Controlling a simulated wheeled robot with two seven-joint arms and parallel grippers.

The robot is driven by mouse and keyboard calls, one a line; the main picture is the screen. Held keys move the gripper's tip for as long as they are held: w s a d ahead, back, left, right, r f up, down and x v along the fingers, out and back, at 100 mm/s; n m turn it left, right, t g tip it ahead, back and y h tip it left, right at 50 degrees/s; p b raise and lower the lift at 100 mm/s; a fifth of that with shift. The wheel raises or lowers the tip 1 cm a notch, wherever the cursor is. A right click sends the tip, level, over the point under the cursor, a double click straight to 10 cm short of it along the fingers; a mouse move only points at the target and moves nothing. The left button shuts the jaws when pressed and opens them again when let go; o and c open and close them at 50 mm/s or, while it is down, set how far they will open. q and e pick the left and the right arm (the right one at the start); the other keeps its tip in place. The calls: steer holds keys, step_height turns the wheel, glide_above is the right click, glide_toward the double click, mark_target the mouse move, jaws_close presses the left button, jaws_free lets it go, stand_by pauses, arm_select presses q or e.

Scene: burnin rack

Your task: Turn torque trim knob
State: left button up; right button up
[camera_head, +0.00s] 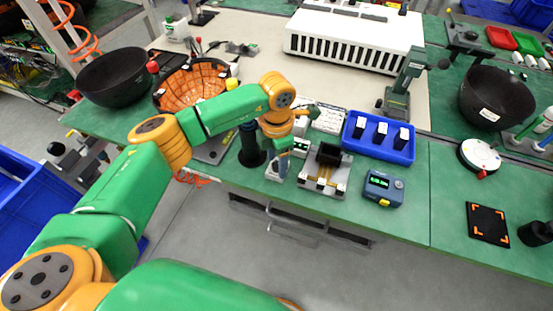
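My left arm reaches in from the left, and its gripper (279,169) points down at the front edge of the green bench. The fingers are small and partly hidden by the wrist, so I cannot tell whether they are open or shut. A small light unit with a green display (301,148) stands right behind the gripper, partly covered by it; no knob can be made out on it. A blue box with a green display (383,188) stands to the right, with a small grey round part at its upper right. I cannot tell which bears the torque trim knob. My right gripper is out of view.
A black cylindrical holder (251,147) stands left of the gripper. A grey fixture with a black block (325,170) stands just right of it. A blue tray (356,150) holds black parts behind.

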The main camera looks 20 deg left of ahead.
mark_target(277, 164)
arm_select(q)
step_height(277, 164, up, 7)
steer(key=shift+r+b, duration=0.1)
steer(key=shift+b, duration=0.7)
